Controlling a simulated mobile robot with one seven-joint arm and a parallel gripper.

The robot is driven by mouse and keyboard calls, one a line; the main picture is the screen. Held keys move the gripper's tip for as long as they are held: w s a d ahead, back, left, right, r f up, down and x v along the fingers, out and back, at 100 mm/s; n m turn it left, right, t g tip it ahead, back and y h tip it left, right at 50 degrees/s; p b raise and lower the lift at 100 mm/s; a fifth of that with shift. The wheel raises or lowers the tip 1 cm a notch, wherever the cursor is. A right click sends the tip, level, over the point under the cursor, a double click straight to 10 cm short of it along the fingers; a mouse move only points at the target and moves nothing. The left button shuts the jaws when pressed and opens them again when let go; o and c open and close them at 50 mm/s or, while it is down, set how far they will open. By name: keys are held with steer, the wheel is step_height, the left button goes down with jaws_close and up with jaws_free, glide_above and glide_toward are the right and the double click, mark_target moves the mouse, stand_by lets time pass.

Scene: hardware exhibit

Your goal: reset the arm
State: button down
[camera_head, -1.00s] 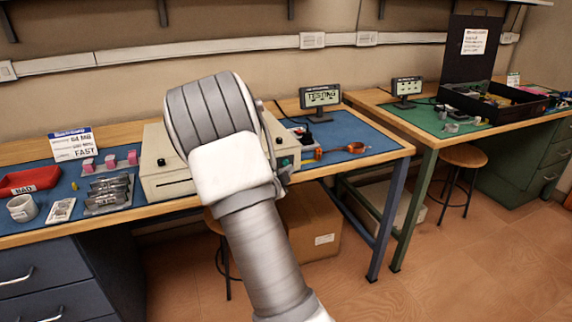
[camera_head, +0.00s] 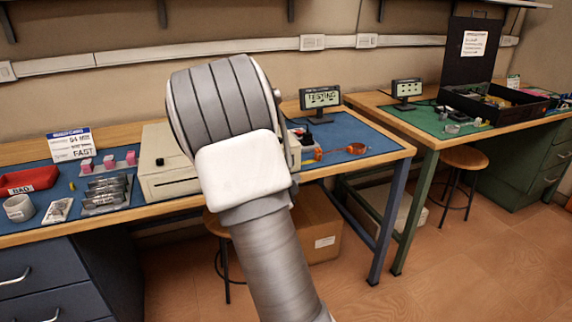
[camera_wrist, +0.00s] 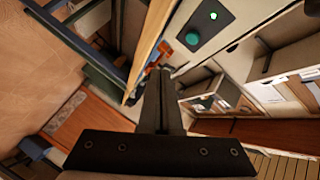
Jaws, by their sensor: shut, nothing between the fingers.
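My gripper (camera_wrist: 163,80) shows in the wrist view as dark fingers closed together, with nothing between them. In the head view my grey and white arm rises in front of the blue-matted bench and hides the gripper itself. In the wrist view the fingers point toward the beige box, whose green button (camera_wrist: 192,38) lies just above and right of the fingertips. The same beige box (camera_head: 165,172) stands behind my arm in the head view, partly hidden.
The left bench holds a red bin (camera_head: 28,180), a cup (camera_head: 19,208), a sign (camera_head: 73,144) and a small display (camera_head: 320,98). A copper-coloured ring (camera_head: 356,148) lies right of my arm. A second bench with a green mat (camera_head: 428,122) stands right.

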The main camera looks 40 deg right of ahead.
stand_by(0.4)
steer(key=s+a+r+n+t+y, duration=0.1)
steer(key=a+r+n+y, duration=0.25)
steer(key=a, duration=0.35)
steer(key=s+a+r+n+y, duration=0.1)
steer(key=a+r+n+y, duration=0.1)
steer(key=a+n+y, duration=0.45)
steer(key=s+a+r+n+t+y, duration=0.1)
steer(key=a+r+n+y, duration=0.15)
steer(key=a, duration=0.65)
steer(key=s+a+r+n+g, duration=0.15)
steer(key=s+n, duration=0.25)
steer(key=s, duration=0.4)
steer(key=s+a+n+g, duration=0.2)
steer(key=s+a+n, duration=0.1)
steer(key=s, duration=0.4)
steer(key=s+a+r+n+g, duration=0.1)
steer(key=s+a+n, duration=0.25)
steer(key=s, duration=0.45)
step_height(320, 180, up, 22)
steer(key=p, duration=2.2)
steer(key=shift+w+d+f, duration=0.2)
steer(key=shift+w+d, duration=0.15)
steer(key=shift+w, duration=0.1)
steer(key=shift+y, duration=0.25)
